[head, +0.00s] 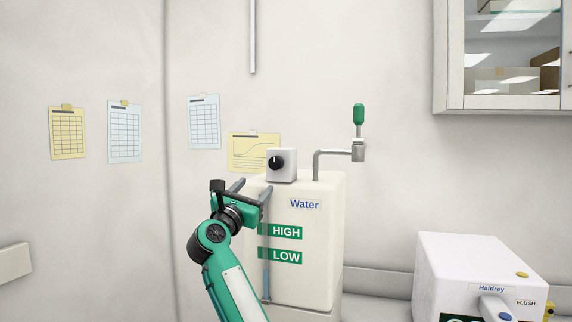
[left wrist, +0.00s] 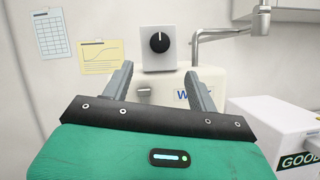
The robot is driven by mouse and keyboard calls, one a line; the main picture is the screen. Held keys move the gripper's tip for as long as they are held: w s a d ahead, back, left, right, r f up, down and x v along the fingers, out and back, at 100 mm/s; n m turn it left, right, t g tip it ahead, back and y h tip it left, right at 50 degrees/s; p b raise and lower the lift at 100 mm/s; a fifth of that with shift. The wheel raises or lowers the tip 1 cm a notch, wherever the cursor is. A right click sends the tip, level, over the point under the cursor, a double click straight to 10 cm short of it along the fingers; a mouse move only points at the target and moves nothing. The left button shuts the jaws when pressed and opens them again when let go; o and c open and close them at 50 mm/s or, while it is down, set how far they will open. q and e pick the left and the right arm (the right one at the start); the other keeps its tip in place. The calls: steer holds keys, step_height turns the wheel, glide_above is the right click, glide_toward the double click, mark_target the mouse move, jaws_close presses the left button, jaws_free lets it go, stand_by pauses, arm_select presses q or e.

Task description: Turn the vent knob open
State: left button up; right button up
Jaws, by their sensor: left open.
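The vent knob (head: 275,163) is a black round dial with a white pointer line on a small white box (head: 288,166). The box sits on top of the cream tank marked Water (head: 320,230). In the left wrist view the knob (left wrist: 159,42) faces me, its line pointing about straight up. My left gripper (head: 252,188) is open and empty, in front of the tank's upper left, a little below and left of the knob. In the left wrist view its two fingers (left wrist: 160,82) stand apart, with the knob beyond and above the gap. My right gripper is not in view.
A grey pipe with a green-handled tap (head: 358,118) rises from the tank's right side. A white Haldrey machine (head: 470,260) stands at the lower right. A wall cabinet (head: 505,60) hangs at the upper right. Paper sheets (head: 124,130) hang on the wall.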

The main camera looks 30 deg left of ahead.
mark_target(274, 164)
arm_select(q)
steer(key=p+x, duration=0.6)
steer(key=x, duration=0.6)
steer(key=shift+w+r, duration=0.1)
steer(key=shift+r, duration=0.1)
steer(key=shift+w+a, duration=0.1)
steer(key=shift+w, duration=0.35)
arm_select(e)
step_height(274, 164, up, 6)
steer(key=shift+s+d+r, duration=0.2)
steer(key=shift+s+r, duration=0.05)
arm_select(q)
steer(key=c, duration=1)
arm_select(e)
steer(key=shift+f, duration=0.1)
